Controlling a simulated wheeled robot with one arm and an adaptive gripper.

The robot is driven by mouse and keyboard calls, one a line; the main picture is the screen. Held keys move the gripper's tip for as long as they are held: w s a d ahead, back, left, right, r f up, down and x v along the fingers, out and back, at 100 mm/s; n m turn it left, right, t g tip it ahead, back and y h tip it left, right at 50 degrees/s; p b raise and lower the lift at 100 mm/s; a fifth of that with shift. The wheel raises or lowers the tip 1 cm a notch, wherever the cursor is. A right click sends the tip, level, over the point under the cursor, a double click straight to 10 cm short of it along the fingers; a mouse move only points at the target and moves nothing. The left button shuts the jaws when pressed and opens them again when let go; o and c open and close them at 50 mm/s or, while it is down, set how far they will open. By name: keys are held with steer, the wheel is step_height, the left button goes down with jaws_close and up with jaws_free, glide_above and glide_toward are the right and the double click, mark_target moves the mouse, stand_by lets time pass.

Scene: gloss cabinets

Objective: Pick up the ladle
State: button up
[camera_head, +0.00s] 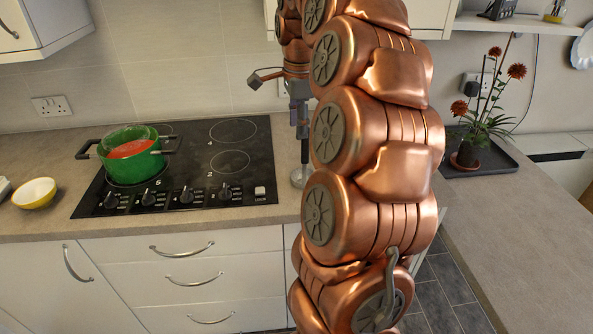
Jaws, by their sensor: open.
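A round, silvery metal piece (300,177) lies on the counter just right of the hob. It looks like the bowl of the ladle, but my arm covers its right side and I cannot make out a handle. My gripper (300,125) hangs above it, pointing down, at the end of my copper arm. It is open, with its grey parts partly hidden behind the arm. I cannot tell whether it touches the metal piece.
A green pot (120,168) with red contents stands on the black hob (200,150). A yellow bowl (35,193) sits at the left. A potted plant (480,130) stands on a dark tray (500,163) at the right. The right-hand counter (510,220) is largely clear.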

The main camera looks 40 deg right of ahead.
mark_target(308, 163)
steer(key=d, duration=0.1)
steer(key=d+m+b, duration=0.1)
steer(key=d+f+m, duration=0.1)
steer(key=shift+w+d, duration=0.2)
steer(key=shift+w, duration=0.2)
steer(key=shift+d+f+m+b, duration=0.3)
step_height(308, 163, down, 4)
steer(key=shift+f+p, duration=0.1)
steer(key=shift+p, duration=0.85)
steer(key=shift+d+f+p, duration=0.15)
steer(key=shift+f+p, duration=0.4)
steer(key=shift+f, duration=1.1)
jaws_close()
